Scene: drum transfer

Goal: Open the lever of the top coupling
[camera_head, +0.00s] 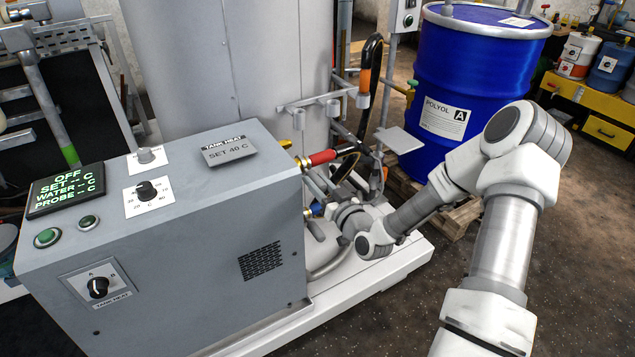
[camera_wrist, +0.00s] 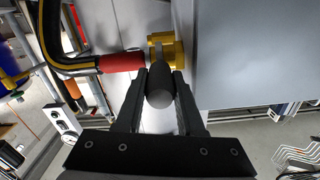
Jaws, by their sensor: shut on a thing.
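The top coupling (camera_wrist: 165,46) is a yellow fitting against the grey housing, with a red hose sleeve (camera_wrist: 122,62) joined to it. A lever (camera_wrist: 159,90) with a dark rounded end shows just below the coupling in the wrist view. My gripper (camera_wrist: 160,78) is shut on this lever, one finger on each side. In the head view the red sleeve (camera_head: 320,158) sticks out from the right side of the cabinet. My wrist is below and right of it there, and my fingers and the lever cannot be made out.
The grey control cabinet (camera_head: 190,230) stands close on the left of my gripper. A blue fitting (camera_head: 312,210) sits below the red sleeve. Pipes and a black hose (camera_head: 370,70) crowd the space behind. A blue drum (camera_head: 470,80) stands on a pallet at the right.

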